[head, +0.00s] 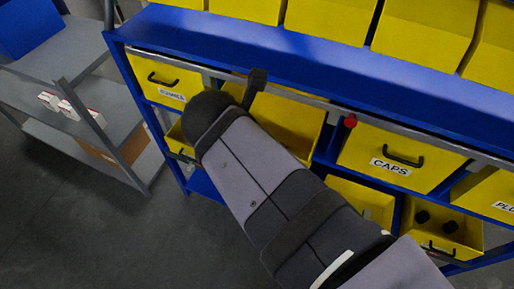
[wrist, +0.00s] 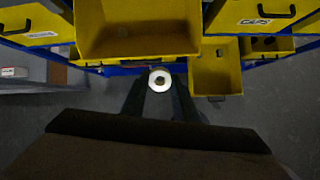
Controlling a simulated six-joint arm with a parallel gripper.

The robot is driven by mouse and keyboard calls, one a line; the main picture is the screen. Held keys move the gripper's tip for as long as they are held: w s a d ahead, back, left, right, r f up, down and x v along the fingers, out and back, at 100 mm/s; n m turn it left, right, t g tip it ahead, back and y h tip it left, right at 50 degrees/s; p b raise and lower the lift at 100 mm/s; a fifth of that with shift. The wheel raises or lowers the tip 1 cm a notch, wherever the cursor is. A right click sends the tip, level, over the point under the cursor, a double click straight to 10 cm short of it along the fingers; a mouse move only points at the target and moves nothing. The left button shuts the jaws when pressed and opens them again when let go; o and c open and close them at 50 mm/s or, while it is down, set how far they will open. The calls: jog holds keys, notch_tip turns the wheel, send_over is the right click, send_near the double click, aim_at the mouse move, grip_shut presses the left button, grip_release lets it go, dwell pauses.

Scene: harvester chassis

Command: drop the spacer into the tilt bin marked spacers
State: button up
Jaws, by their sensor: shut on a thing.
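The spacer (wrist: 153,79) is a small white ring with a dark hole, seen in the wrist view. My gripper (wrist: 159,86) is shut on it, with the ring at the fingertips. A yellow bin (wrist: 140,45) stands tipped open just beyond the spacer, its front edge above the ring in the picture. I cannot tell the height between them. The same open bin shows in the head view (head: 308,119), partly behind my arm. Its label is not visible. My fingers and the spacer are hidden in the head view.
A closed bin marked CAPS (head: 384,162) is to the right. A closed bin (head: 160,79) with a blurred label is to the left. Lower yellow bins (wrist: 215,75) stand open below. A red knob (head: 350,121) sits on the rail. Grey shelves (head: 75,105) stand at the left.

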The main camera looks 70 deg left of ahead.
jog(key=w+a+f+p, duration=0.2)
jog(key=w+a+p, duration=0.2)
jog(key=w+a, duration=0.5)
jog(key=shift+f, duration=0.2)
dwell(0.4)
jog(key=o, duration=1.2)
jog(key=shift+b+v, duration=1.4)
jog(key=shift+v, duration=2.35)
jog(key=shift+f, duration=0.1)
